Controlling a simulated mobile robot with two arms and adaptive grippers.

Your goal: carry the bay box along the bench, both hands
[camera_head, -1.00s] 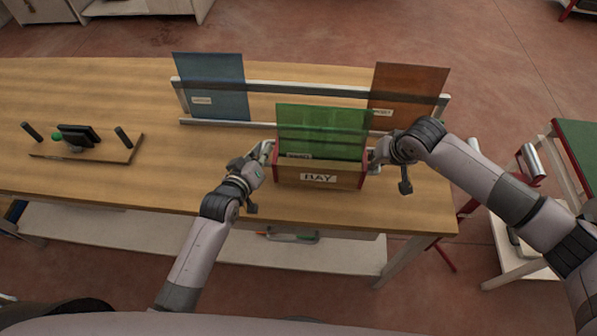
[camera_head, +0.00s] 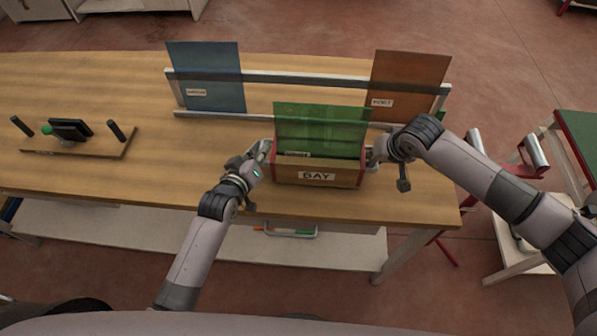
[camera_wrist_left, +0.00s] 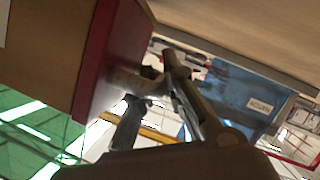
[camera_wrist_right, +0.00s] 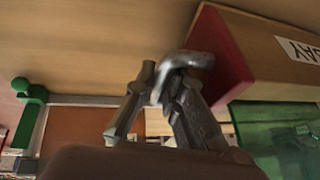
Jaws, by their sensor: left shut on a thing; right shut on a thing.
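The bay box (camera_head: 317,176) is wooden with red ends and a "BAY" label, over the right part of the bench (camera_head: 90,180). A translucent green pane (camera_head: 322,125) stands upright in it. I cannot tell whether the box touches the bench top. My left gripper (camera_head: 262,155) is shut at the box's left end; its fingers show beside the red end (camera_wrist_left: 105,60) in the left wrist view. My right gripper (camera_head: 374,155) is shut at the right end; in the right wrist view its fingers are at a silver handle (camera_wrist_right: 188,64) by the red end.
Behind the box stands a metal rack (camera_head: 300,79) with a blue pane (camera_head: 208,80) and a brown pane (camera_head: 408,85). A wooden fixture with dark pegs (camera_head: 75,138) is at the left. Bare bench lies between fixture and box. A green-topped table (camera_head: 578,145) stands at the right.

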